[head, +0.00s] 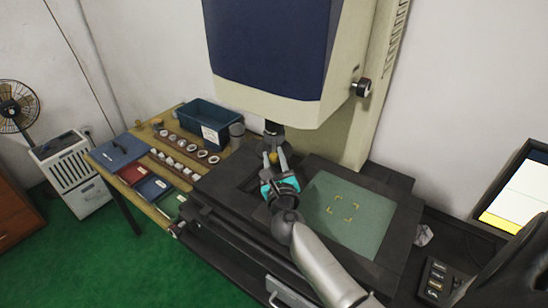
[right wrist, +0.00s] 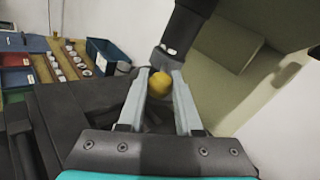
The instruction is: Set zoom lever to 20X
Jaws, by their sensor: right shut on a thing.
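The zoom lever's yellow knob (head: 273,158) is below the dark lens barrel of the large cream and blue machine. It also shows in the right wrist view (right wrist: 160,84), between the pale fingers just below the black barrel (right wrist: 186,28). My right gripper (head: 275,161), with a turquoise body, is shut on the knob, one finger on each side. The scale marks and the 20X mark cannot be made out. My left gripper is not in view.
The machine's stage has a green-grey plate (head: 348,215) with yellow corner marks. Left of it, a wooden table (head: 128,190) holds a blue bin (head: 193,118), rows of rings and coloured trays. A button box (head: 437,277) and a bright screen (head: 525,190) are at the right.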

